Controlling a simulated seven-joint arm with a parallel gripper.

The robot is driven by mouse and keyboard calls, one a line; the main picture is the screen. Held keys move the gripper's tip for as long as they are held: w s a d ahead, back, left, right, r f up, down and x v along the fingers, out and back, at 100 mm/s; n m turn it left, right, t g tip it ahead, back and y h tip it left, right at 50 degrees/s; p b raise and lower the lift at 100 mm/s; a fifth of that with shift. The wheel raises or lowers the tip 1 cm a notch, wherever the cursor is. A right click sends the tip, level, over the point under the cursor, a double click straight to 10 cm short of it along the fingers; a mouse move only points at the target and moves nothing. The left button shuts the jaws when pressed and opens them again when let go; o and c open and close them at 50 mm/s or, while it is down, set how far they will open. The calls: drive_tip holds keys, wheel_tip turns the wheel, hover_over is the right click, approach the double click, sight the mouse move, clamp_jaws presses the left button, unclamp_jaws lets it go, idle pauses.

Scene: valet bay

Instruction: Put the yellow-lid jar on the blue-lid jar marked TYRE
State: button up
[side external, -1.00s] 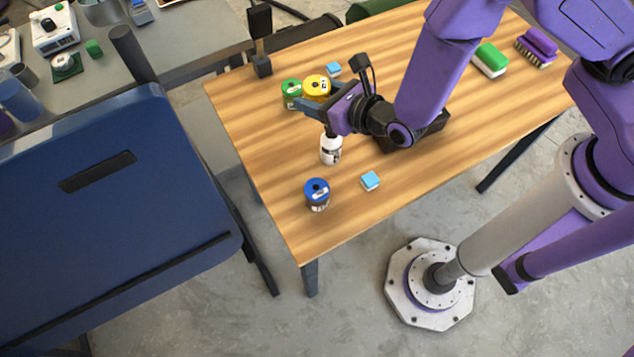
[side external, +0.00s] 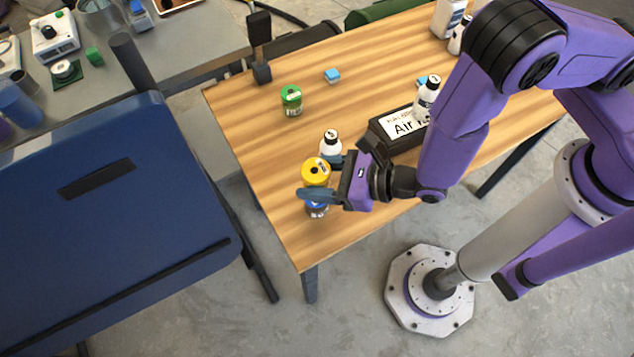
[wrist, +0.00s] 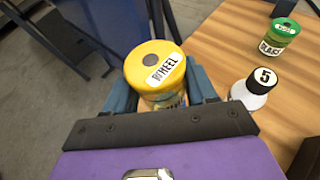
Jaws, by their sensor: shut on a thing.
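The yellow-lid jar (side external: 316,171) is upright between the blue fingers of my gripper (side external: 319,180), which is shut on it. In the wrist view the yellow-lid jar (wrist: 158,68) fills the space between the fingers, and its lid label seems to read WHEEL. The blue-lid jar (side external: 317,211) stands on the table near its front left edge, directly under the held jar in the side view. A finger and the held jar hide most of its lid and its marking. I cannot tell whether the two jars touch.
A white bottle with a black cap (side external: 330,145) stands close behind the held jar. A green-lid jar (side external: 291,100) and a light blue block (side external: 332,76) are farther back. A black box with a white label (side external: 400,125) lies to the right. The table's left middle is clear.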

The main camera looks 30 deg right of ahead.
sight(317, 186)
drive_tip(key=shift+f, duration=1.6)
drive_tip(key=shift+f, duration=0.1)
drive_tip(key=o, duration=1)
drive_tip(key=shift+o, duration=0.2)
